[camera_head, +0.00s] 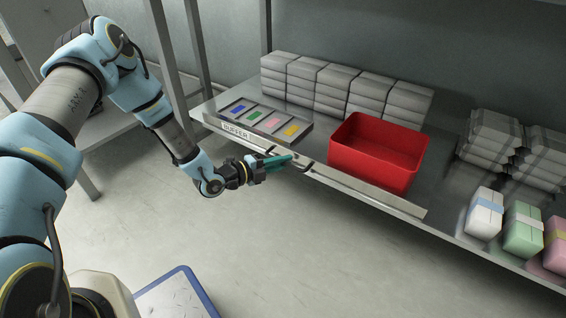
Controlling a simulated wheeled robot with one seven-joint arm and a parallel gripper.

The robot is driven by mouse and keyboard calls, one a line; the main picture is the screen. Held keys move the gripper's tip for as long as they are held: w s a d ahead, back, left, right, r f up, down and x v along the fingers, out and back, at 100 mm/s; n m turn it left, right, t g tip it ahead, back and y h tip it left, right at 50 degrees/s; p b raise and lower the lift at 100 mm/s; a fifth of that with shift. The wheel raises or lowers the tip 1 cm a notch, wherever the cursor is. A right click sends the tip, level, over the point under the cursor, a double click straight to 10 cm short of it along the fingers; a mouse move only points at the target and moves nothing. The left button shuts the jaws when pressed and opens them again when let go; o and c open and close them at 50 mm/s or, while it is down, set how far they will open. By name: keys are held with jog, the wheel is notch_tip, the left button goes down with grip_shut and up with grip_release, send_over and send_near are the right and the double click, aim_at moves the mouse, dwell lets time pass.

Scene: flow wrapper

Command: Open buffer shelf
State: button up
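The buffer shelf (330,178) has a pale front strip with a "BUFFER" label at its left end. A small dark handle (305,168) sticks out from this front, left of the red bin. My gripper (284,161), with teal fingers, is in front of the shelf's front, just left of the handle. It points right toward the handle, and I cannot tell whether it touches it. The fingers look close together, but the gap between them is too small to judge.
On the shelf are a red bin (373,152), a tray with coloured cards (257,121) and stacked grey packs (340,85). More grey packs (500,145) and banded packs (523,229) stand at the right. A metal post (172,50) rises behind my arm.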

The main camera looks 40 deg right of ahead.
grip_shut()
dwell(0.9)
jog(key=shift+a, duration=0.1)
jog(key=s+a+p, duration=0.2)
jog(key=a+p, duration=0.1)
jog(key=a, duration=0.7)
jog(key=s+a+p, duration=0.3)
jog(key=a, duration=0.8)
jog(key=shift+s, duration=0.25)
jog(key=o, duration=0.6)
grip_release()
jog(key=shift+d, duration=0.1)
jog(key=p+v, duration=0.2)
jog(key=v, duration=0.8)
jog(key=shift+a+p, duration=0.3)
jog(key=shift+a, duration=0.1)
